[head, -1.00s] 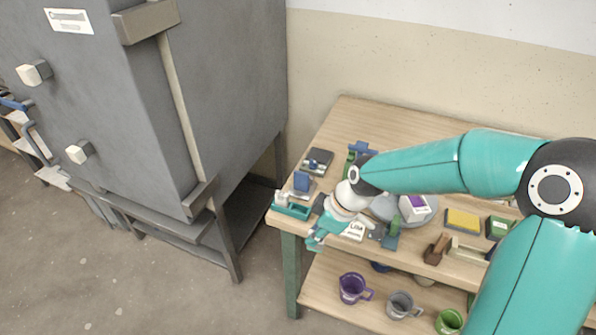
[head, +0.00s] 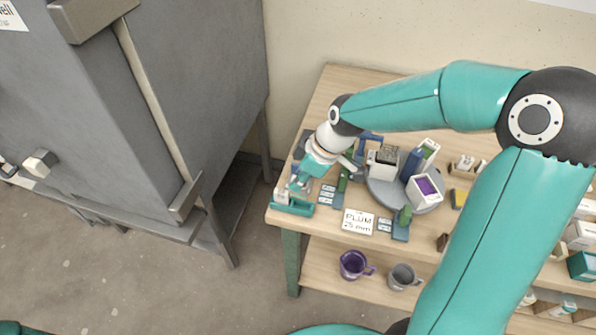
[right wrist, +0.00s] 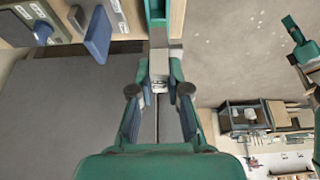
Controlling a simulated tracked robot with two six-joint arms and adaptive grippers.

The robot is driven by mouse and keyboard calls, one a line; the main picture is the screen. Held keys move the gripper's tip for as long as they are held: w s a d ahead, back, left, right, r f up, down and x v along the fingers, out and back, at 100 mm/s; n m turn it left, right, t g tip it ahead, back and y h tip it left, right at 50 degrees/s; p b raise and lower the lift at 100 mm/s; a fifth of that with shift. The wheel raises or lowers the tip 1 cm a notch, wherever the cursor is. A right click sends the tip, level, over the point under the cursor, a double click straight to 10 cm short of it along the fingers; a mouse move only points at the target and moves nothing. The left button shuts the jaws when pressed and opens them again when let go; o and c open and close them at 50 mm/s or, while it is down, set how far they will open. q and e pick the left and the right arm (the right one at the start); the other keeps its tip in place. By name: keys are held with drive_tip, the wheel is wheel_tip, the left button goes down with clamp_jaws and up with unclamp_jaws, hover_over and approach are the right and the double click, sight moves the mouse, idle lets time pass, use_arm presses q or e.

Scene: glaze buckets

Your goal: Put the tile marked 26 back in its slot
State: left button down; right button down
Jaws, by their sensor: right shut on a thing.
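My right gripper (head: 299,183) is over the teal holder (head: 296,209) at the front left corner of the table. In the right wrist view my right gripper (right wrist: 160,97) is shut on a narrow pale tile (right wrist: 159,64). A small marking shows on the tile between the fingers, too small to read surely. The tile's far end reaches the green holder (right wrist: 155,13); I cannot tell whether it sits in a slot. In the head view the gripper hides most of the tile. My left gripper cannot be made out.
A white card reading PLUM 25 mm (head: 358,222) lies right of the holder. A grey turntable (head: 385,192) carries boxes behind it. Mugs, a purple one (head: 354,264) and a grey one (head: 402,276), stand on the lower shelf. A large grey kiln (head: 200,80) stands left.

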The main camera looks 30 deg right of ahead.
sight(302, 196)
drive_tip(key=shift+s+d+f, duration=0.15)
drive_tip(key=shift+d+f, duration=0.05)
drive_tip(key=shift+f, duration=0.3)
drive_tip(key=shift+f+b, duration=0.65)
drive_tip(key=shift+f, duration=0.1)
drive_tip(key=shift+f+b, duration=0.65)
drive_tip(key=shift+f, duration=0.15)
wheel_tip(302, 196, down, 2)
drive_tip(key=b, duration=0.2)
drive_tip(key=shift+f+b, duration=0.2)
drive_tip(key=shift+b, duration=0.15)
drive_tip(key=shift+f+b, duration=0.25)
drive_tip(key=shift+b, duration=0.25)
drive_tip(key=c, duration=1.1)
unclamp_jaws()
drive_tip(key=shift+o, duration=0.2)
drive_tip(key=shift+r, duration=0.1)
